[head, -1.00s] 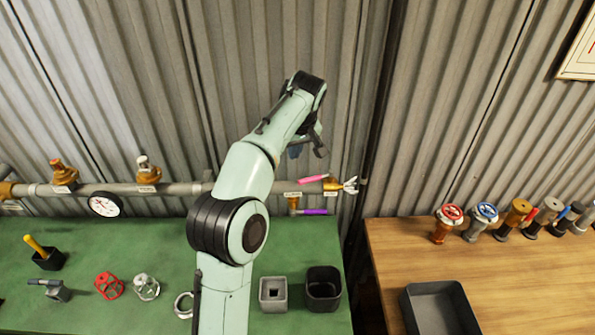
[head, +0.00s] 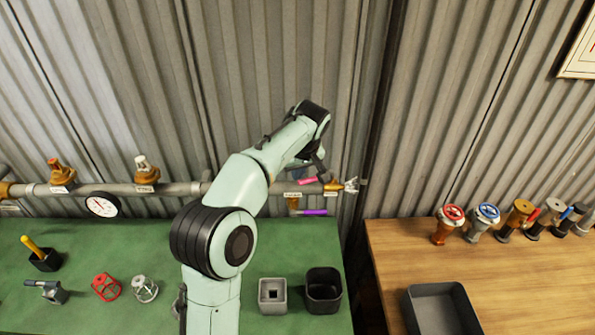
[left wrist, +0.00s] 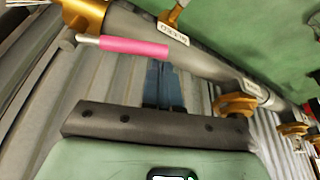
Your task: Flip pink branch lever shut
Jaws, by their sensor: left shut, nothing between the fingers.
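The pink branch lever (head: 307,181) sits at the right end of the grey pipe, beside a brass valve body (head: 331,187). In the left wrist view the pink lever sleeve (left wrist: 134,47) lies roughly along the pipe, on a thin metal stem. My left gripper (head: 318,168) is just above the lever in the head view, partly hidden by its own wrist. In the left wrist view its blue-grey fingers (left wrist: 163,84) are together and empty, close to the sleeve; contact cannot be told. My right gripper is not in view.
A purple lever (head: 314,212) hangs on a branch below the pipe. The pipe (head: 180,189) runs along the corrugated wall with a gauge (head: 102,204) and brass valves. Grey (head: 272,295) and black (head: 323,290) holders stand on the green bench.

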